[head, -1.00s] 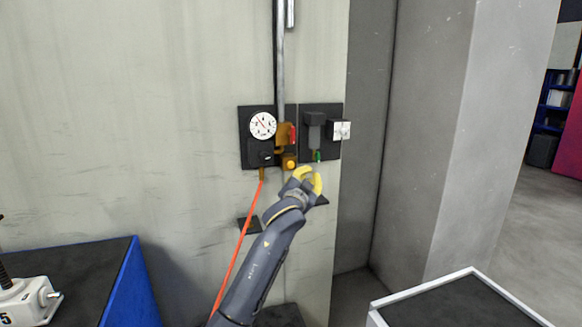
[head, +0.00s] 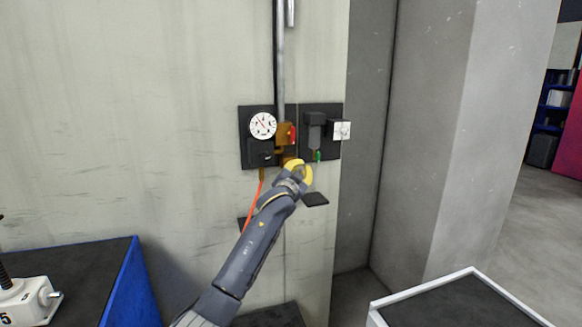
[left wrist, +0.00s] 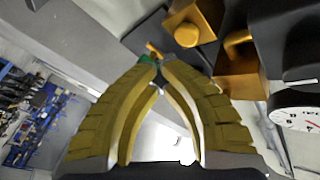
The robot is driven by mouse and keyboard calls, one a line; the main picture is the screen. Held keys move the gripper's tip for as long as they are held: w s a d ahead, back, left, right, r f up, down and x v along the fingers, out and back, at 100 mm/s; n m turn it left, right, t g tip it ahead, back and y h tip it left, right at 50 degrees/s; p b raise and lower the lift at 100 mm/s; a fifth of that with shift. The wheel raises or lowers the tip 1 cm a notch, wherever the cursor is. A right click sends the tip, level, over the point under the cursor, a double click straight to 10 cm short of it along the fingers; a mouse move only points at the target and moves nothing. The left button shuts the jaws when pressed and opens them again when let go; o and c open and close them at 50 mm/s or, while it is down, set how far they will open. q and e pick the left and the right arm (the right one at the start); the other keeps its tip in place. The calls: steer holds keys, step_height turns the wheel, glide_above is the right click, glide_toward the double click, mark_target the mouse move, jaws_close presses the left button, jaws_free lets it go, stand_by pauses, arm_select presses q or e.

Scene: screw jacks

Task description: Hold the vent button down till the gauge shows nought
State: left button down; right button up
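The gauge (head: 263,125) is a white dial with a red needle slanting to the upper left, too small to read; part of it shows in the left wrist view (left wrist: 300,119). The vent button seems to be the round gold knob on a square gold block (left wrist: 187,35) in the left wrist view. In the head view my left gripper largely covers it. My left gripper (head: 301,168) has yellow fingers with tips brought together, and nothing shows between them. In the left wrist view the fingertips (left wrist: 159,62) appear below and left of the knob; contact is not visible. My right gripper is out of view.
A brass valve with a red handle (head: 292,134) sits right of the gauge. A dark fitting with a green tip (head: 317,155) is close to the gripper's right. An orange hose (head: 254,205) hangs below, partly behind my arm. A blue-sided bench (head: 125,280) stands at left.

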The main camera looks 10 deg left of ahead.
arm_select(q)
steer(key=shift+w+a, duration=0.4)
steer(key=shift+w, duration=0.35)
steer(key=shift+w+a, duration=0.5)
steer(key=shift+w, duration=0.4)
stand_by(3.7)
steer(key=shift+s, duration=0.1)
stand_by(0.3)
steer(key=shift+s+d, duration=0.45)
steer(key=shift+s, duration=0.35)
steer(key=shift+s+d, duration=0.1)
steer(key=shift+s+d, duration=0.35)
steer(key=shift+s, duration=0.35)
steer(key=shift+s+d, duration=0.4)
steer(key=shift+s, duration=0.3)
steer(key=shift+s+d, duration=0.35)
steer(key=shift+s, duration=0.35)
